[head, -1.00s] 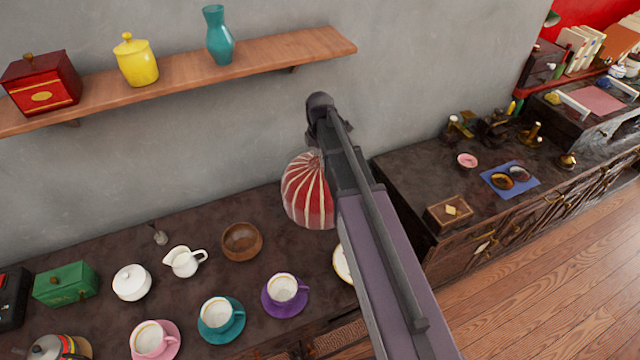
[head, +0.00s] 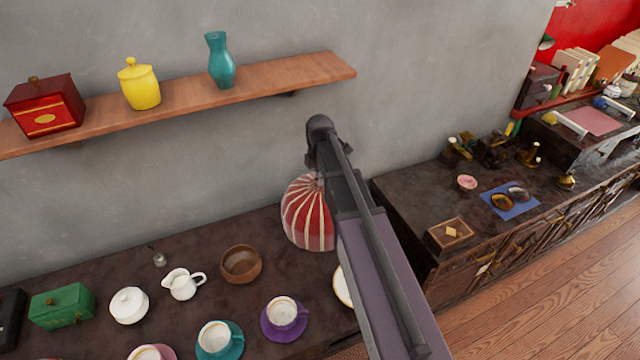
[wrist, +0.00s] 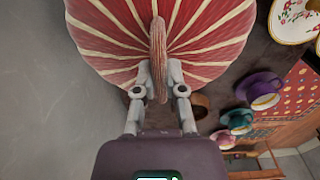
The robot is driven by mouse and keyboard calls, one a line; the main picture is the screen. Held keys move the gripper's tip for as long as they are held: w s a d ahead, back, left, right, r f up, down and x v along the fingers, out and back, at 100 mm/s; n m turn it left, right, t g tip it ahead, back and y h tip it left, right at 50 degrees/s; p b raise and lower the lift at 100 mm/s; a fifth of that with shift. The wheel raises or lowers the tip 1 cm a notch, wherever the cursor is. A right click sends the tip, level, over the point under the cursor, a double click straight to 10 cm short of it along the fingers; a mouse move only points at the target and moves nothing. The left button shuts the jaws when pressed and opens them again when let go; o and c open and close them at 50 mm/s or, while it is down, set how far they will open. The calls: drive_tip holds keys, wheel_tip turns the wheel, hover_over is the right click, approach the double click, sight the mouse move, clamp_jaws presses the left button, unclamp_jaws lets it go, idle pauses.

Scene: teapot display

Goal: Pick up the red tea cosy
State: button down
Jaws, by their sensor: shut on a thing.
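The red tea cosy (head: 308,215) is a dome with cream stripes, at the back of the dark table near its right end. My arm hides its right side in the head view. In the wrist view the cosy (wrist: 205,35) fills the top, with a braided loop (wrist: 157,45) standing out from it. My gripper (wrist: 159,78) is shut on this loop, one finger on each side. In the head view the fingers are hidden behind my arm. I cannot tell whether the cosy's base touches the table.
A wooden bowl (head: 241,263) and a white jug (head: 182,284) stand left of the cosy. A purple cup and saucer (head: 284,318) stand in front. A shelf (head: 260,80) with a teal vase (head: 220,60) is above, to the left. The grey wall is close behind.

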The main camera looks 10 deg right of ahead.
drive_tip(key=shift+r+p, duration=1.65)
drive_tip(key=shift+r, duration=0.1)
drive_tip(key=s+d, duration=0.1)
drive_tip(key=d, duration=0.8)
drive_tip(key=s+d, duration=0.2)
drive_tip(key=d, duration=0.6)
drive_tip(key=shift+s+d, duration=0.25)
drive_tip(key=shift+d, duration=0.1)
